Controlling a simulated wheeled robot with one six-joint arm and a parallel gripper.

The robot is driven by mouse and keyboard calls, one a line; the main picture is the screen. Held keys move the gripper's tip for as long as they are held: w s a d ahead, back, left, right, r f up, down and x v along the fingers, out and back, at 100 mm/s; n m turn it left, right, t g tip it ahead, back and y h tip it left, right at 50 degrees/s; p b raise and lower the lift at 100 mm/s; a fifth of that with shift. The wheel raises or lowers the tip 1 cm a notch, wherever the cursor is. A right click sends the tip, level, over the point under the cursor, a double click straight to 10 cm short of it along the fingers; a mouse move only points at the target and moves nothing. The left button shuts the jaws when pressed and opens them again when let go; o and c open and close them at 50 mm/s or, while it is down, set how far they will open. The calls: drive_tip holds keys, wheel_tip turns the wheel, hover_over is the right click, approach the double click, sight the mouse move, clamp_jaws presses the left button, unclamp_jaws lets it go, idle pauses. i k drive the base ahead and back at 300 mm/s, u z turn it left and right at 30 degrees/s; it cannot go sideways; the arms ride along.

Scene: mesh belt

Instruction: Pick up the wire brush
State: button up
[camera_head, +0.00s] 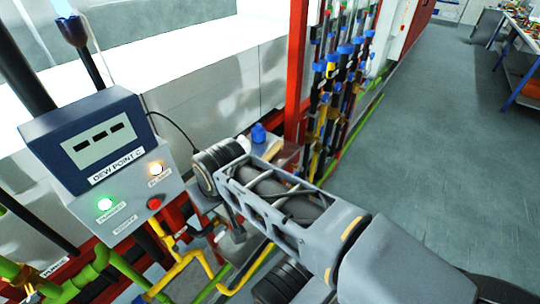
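I cannot make out a wire brush in this view. A small ledge behind my arm holds a blue bottle-like object (259,133) and a tan item (267,147), partly covered by my arm; I cannot tell what the tan item is. My arm reaches from the lower right to the middle of the picture and hides what lies behind and below it. My gripper cannot be made out, and no held object shows.
A grey control box (130,195) with a "DEW POINT C" display stands close on the left. Yellow (190,262) and green pipes run below it. A red post (296,70) and a rack of coloured tools or tubes (335,75) stand behind my arm. Grey floor (430,130) is open at right.

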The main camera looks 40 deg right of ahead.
sight(269, 156)
drive_tip(key=u, duration=1.15)
drive_tip(key=i, duration=0.25)
drive_tip(key=z, duration=2.25)
